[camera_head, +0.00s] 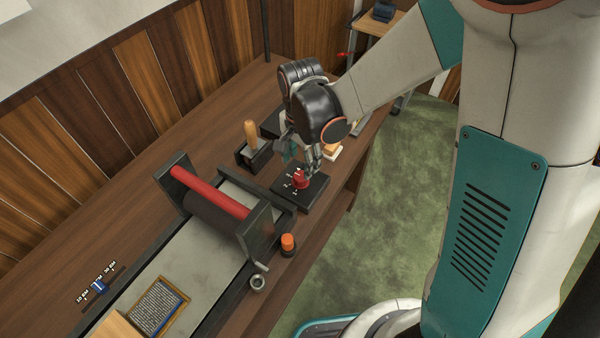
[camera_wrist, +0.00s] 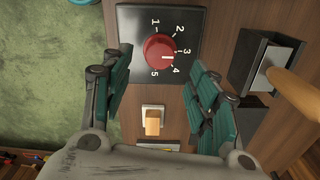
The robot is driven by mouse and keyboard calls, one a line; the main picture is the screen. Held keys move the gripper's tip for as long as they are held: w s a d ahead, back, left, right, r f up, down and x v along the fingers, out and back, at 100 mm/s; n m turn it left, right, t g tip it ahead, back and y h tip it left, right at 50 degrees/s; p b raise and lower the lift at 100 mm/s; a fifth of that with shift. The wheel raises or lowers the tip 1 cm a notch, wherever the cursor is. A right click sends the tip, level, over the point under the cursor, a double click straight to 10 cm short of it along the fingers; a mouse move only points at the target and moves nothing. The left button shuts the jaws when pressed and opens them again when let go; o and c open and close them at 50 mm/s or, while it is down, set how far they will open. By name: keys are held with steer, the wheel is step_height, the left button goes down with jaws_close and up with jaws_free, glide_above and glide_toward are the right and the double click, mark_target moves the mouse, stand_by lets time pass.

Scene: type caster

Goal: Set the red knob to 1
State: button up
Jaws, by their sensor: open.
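The red knob (camera_wrist: 158,46) sits on a black dial plate (camera_wrist: 132,72) with numbers 1 to 5 around it. The knob also shows in the head view (camera_head: 300,179) on the bench near its front edge. Its white mark appears to point between 3 and 4. My gripper (camera_wrist: 162,60) is open and empty, with one teal finger on each side of the knob in the wrist view. In the head view my gripper (camera_head: 303,158) is just above the knob. Whether a finger touches it cannot be told.
A black holder (camera_head: 250,156) with a wooden handle (camera_head: 251,132) stands beside the dial plate. A press with a red roller (camera_head: 210,192) and a small orange-capped container (camera_head: 288,241) are nearby. A slider scale (camera_head: 99,286) is at lower left. Green floor lies beyond the bench edge.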

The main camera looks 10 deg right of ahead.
mark_target(300, 176)
step_height(300, 176, down, 7)
steer(key=shift+r+b, duration=0.15)
steer(key=shift+b, duration=0.65)
steer(key=c, duration=1.1)
